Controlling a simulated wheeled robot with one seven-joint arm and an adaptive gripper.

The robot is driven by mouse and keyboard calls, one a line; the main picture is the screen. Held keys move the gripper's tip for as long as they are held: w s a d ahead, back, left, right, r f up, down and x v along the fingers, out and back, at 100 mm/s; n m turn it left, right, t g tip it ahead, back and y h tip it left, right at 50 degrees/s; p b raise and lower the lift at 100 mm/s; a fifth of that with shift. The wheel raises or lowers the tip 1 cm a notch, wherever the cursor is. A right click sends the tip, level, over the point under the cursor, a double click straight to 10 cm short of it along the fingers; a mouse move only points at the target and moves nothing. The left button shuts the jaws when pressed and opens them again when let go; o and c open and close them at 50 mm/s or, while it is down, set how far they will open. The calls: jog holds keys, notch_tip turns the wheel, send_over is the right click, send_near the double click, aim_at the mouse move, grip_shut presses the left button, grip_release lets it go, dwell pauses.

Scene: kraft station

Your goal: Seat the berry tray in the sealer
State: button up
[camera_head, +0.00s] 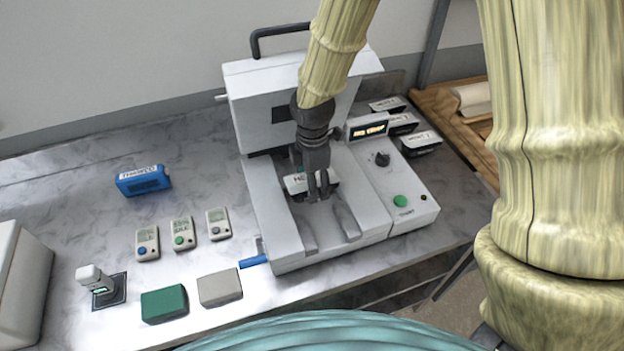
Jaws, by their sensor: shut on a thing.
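The sealer (265,205) is a white and grey machine on the bench, with a tall rear housing and a black handle on top. My gripper (318,193) points down over its open front bed, between the side walls. It is shut on a small white-topped dark block (295,185) with black lettering, partly hidden by the fingers. I cannot tell whether the block rests on the bed or hangs just above it. I cannot make out a berry tray.
Similar labelled blocks (421,139) stand right of the sealer. Its control panel (385,175) has an amber display, a black knob and a green button. Left are a blue box (143,180), several small meters (183,233), a green block (164,304) and a grey block (219,288).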

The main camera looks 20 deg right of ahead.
jog(key=shift+w+f+b, duration=0.1)
jog(key=shift+f+b, duration=0.45)
jog(key=shift+f, duration=1.15)
jog(key=o, duration=1.4)
jog(key=shift+o, duration=0.2)
jog(key=shift+r, duration=0.15)
jog(key=shift+r+p, duration=3.8)
jog(key=shift+r, duration=0.6)
